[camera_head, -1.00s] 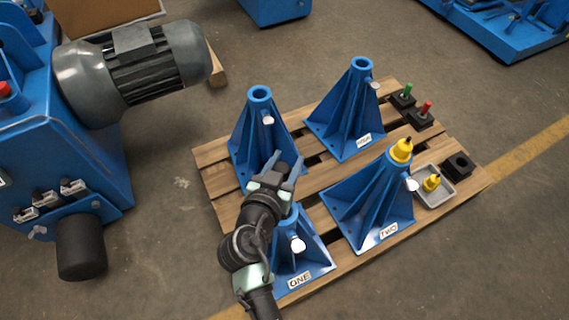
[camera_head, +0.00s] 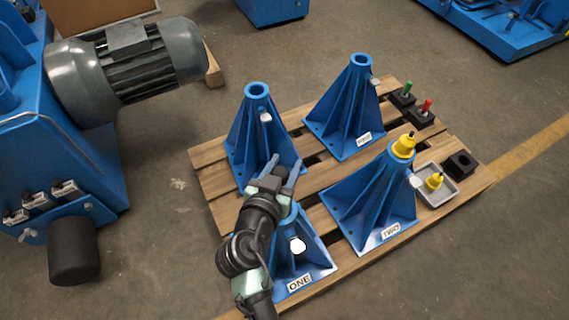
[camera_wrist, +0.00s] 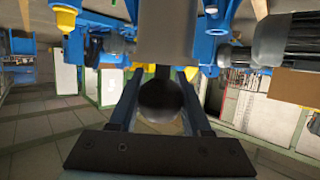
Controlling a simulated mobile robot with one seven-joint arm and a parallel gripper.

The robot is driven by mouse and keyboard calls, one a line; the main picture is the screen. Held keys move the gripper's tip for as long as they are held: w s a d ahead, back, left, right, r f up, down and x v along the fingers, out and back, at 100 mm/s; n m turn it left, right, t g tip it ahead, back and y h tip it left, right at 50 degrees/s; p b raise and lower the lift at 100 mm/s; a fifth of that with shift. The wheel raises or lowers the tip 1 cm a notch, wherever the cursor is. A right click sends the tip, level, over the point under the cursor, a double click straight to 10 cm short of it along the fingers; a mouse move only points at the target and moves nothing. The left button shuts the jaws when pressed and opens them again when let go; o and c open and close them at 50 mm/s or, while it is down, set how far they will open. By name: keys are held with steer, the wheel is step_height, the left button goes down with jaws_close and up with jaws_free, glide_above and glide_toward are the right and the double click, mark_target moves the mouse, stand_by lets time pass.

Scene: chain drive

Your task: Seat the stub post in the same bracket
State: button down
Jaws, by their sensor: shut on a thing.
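In the wrist view my gripper (camera_wrist: 161,80) is shut on a grey cylinder with a dark round end (camera_wrist: 163,102). It looks like the stub post. In the head view my gripper (camera_head: 281,172) is near the top of the blue bracket marked ONE (camera_head: 310,262), and the held post cannot be made out there. My arm partly covers that bracket. Bracket TWO (camera_head: 372,205) has a yellow piece with a dark tip (camera_head: 404,146) in its top. Two more blue brackets, one at the back left (camera_head: 250,135) and one at the back right (camera_head: 348,115), show open round tops.
The brackets stand on a wooden pallet (camera_head: 212,183). At its right are a grey tray (camera_head: 431,201) with a yellow piece (camera_head: 435,181), an empty black holder (camera_head: 460,166), and black holders with a green pin (camera_head: 407,88) and a red pin (camera_head: 426,106). A motor (camera_head: 128,65) stands at left.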

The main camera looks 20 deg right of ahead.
steer(key=shift+w+f+b, duration=0.1)
steer(key=shift+f+b, duration=0.75)
steer(key=shift+f, duration=0.05)
steer(key=shift+b, duration=0.45)
stand_by(1.6)
